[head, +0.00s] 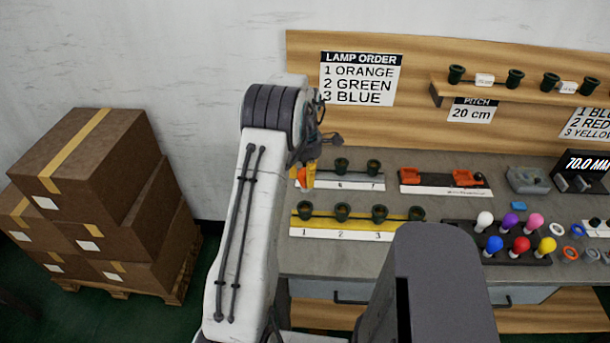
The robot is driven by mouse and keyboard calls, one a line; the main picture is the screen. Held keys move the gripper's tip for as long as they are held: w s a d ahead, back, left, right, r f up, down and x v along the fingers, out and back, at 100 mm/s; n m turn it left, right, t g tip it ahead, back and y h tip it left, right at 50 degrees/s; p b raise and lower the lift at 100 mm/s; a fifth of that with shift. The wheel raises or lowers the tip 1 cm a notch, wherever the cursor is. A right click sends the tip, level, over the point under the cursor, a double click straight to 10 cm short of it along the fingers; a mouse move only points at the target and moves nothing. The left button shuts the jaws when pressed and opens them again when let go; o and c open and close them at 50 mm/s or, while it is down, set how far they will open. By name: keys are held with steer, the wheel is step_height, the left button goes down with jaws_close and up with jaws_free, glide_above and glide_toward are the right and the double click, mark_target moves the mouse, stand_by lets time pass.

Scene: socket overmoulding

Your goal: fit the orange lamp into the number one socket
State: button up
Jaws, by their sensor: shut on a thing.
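My gripper (308,163) is over the left end of the bench, partly hidden by my arm. It is shut on the orange lamp (302,177), of which only a small orange part shows, near the left end of the back socket strip. The number one socket (304,210) is a dark green cup at the left end of the yellow front strip (325,234), above the label 1. It is upright and looks empty. The lamp appears behind and above it in the picture, apart from it; the exact height cannot be told.
Sockets two (342,211) and three (379,213) stand to the right on the yellow strip. Behind is a white strip with dark cups (341,166). A rack (505,258) holds several coloured lamps. The lamp order sign (360,79) lists orange first. Boxes (95,165) are stacked left.

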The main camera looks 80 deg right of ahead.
mark_target(305, 169)
steer(key=shift+f, duration=0.2)
steer(key=shift+f+b, duration=2.2)
steer(key=shift+f, duration=0.5)
steer(key=shift+f+b, duration=1.1)
steer(key=shift+f, duration=0.2)
steer(key=o, duration=1.1)
steer(key=shift+c, duration=0.2)
steer(key=shift+r, duration=0.15)
step_height(305, 169, up, 12)
steer(key=shift+f, duration=0.1)
stand_by(0.6)
